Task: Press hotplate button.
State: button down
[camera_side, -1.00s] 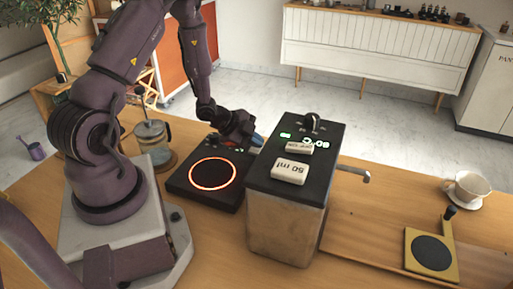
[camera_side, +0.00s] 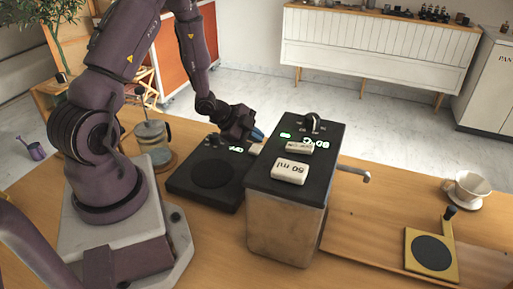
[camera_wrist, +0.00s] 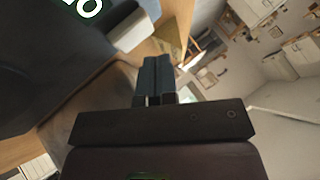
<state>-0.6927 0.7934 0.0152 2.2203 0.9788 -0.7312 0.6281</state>
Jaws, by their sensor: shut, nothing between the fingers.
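The black hotplate (camera_side: 211,181) lies flat on the wooden counter in the side view, its round heating area dark. A pale button (camera_side: 255,149) shows at its far right edge, beside the small lit display (camera_side: 236,150) and partly hidden by the tall machine. My gripper (camera_side: 258,134) is just above and behind that button, its blue fingers shut and empty. A small gap seems to show between fingers and button. The shut fingers also show in the wrist view (camera_wrist: 156,75), where the button cannot be made out with certainty.
A tall boxy machine (camera_side: 284,220) with a "50 ml" button (camera_side: 289,171) stands close to the hotplate's right. A glass press (camera_side: 153,140) stands on the left, near my arm. A white cup (camera_side: 472,186) and a yellow-framed scale (camera_side: 431,254) are far right.

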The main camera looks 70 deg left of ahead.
aim_at(255, 149)
jog(key=shift+r, duration=3)
jog(key=s+a+f+n+g+y, duration=0.2)
jog(key=s+a+n+g+y, duration=0.1)
jog(key=s+n, duration=0.1)
jog(key=s+r+n+g+y, duration=0.2)
jog(key=s+r+n+g, duration=0.1)
jog(key=r+n, duration=0.3)
jog(key=s+d+r+t+h, duration=0.1)
jog(key=s+d+r, duration=0.3)
jog(key=d+r, duration=0.5)
jog(key=s+d+r+n+t+h, duration=0.1)
jog(key=s+d+r, duration=0.3)
jog(key=d+r, duration=0.4)
jog(key=d+h, duration=0.1)
jog(key=d, duration=0.1)
jog(key=shift+d+r+h, duration=0.3)
jog(key=shift+d+r, duration=0.1)
